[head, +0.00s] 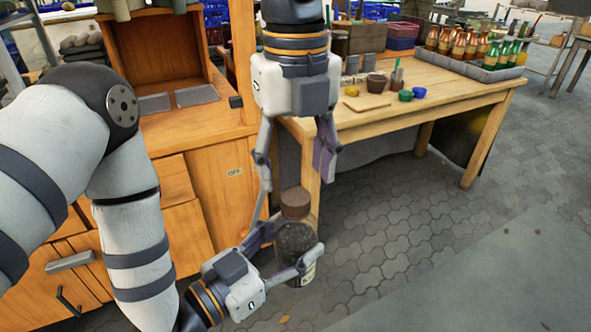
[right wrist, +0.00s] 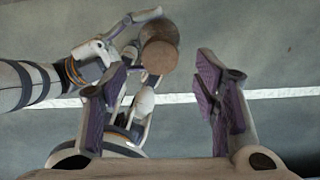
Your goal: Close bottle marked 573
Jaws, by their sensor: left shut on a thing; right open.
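A dark bottle with a speckled round top (head: 296,238) and a pale label low on its side is held in my left gripper (head: 292,247). I cannot read its marking. A brown round stopper (head: 295,202) shows just above the bottle's top; I cannot tell whether it touches it. In the right wrist view the stopper (right wrist: 159,57) overlaps another brown disc (right wrist: 158,32) beside my left gripper's fingers. My right gripper (head: 297,180) is above, pointing down, with its fingers spread and nothing between them. In its wrist view the stopper lies beyond the fingertips, left of the gap's middle.
A wooden cabinet (head: 187,205) stands at the left, close to both grippers. A wooden table (head: 440,97) behind carries small bowls, a brown pot (head: 376,83) and a grey tray (head: 478,71) of several bottles. The paved floor (head: 400,240) at the right is open.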

